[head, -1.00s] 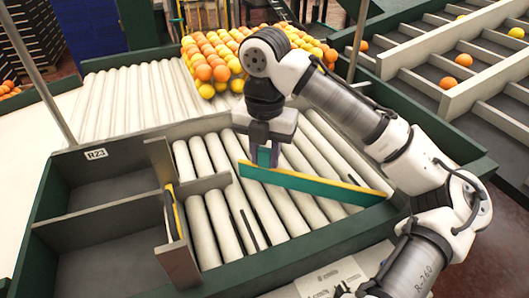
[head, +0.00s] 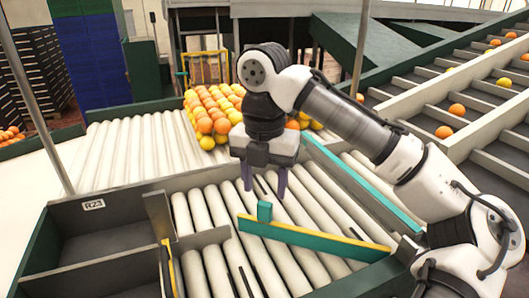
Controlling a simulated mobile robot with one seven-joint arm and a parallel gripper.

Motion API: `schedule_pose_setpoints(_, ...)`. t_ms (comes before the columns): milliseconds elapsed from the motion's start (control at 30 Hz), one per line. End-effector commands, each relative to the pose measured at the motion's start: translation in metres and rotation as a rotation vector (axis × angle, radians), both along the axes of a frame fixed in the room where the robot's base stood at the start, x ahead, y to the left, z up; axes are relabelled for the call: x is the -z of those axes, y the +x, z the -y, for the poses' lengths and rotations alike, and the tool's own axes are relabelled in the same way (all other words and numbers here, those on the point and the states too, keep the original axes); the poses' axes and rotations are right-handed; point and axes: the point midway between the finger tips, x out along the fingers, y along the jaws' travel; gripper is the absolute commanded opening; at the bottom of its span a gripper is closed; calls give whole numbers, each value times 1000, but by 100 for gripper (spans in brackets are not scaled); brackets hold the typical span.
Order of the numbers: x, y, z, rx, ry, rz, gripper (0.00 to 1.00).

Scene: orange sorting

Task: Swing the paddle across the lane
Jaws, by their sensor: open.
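The paddle (head: 318,239) is a long teal bar with a yellow top edge. It lies slantwise over the white rollers of the lane (head: 213,236), from the middle of the rollers to the right side wall. A short upright teal tab (head: 264,212) stands near its left end. My gripper (head: 264,186) points down above the tab. Its two purple fingers are apart, with nothing between them, and appear clear of the tab.
A second teal bar (head: 358,183) runs along the right behind my arm. Empty grey bins (head: 98,238) lie left, with a yellow-edged piece (head: 168,265) at the roller side. Oranges and yellow fruit (head: 213,112) are heaped behind on rollers. A stepped conveyor (head: 485,125) stands at right.

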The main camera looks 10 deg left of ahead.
Motion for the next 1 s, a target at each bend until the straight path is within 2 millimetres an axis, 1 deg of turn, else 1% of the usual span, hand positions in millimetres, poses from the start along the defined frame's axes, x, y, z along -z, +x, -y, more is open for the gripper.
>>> schedule_pose_setpoints(33, -11, 1, 0, 4, -2, 4, 49)
schedule_pose_setpoints(200, -42, 0, 0, 4, -2, 3, 49)
schedule_pose_setpoints(300, -56, 0, 0, 3, -1, 2, 49)
schedule_pose_setpoints(400, -66, 0, 0, 3, 0, 1, 49)
schedule_pose_setpoints(600, -73, 0, 0, 1, 1, 0, 49)
schedule_pose_setpoints(1000, -73, 0, 0, 0, 1, 0, 49)
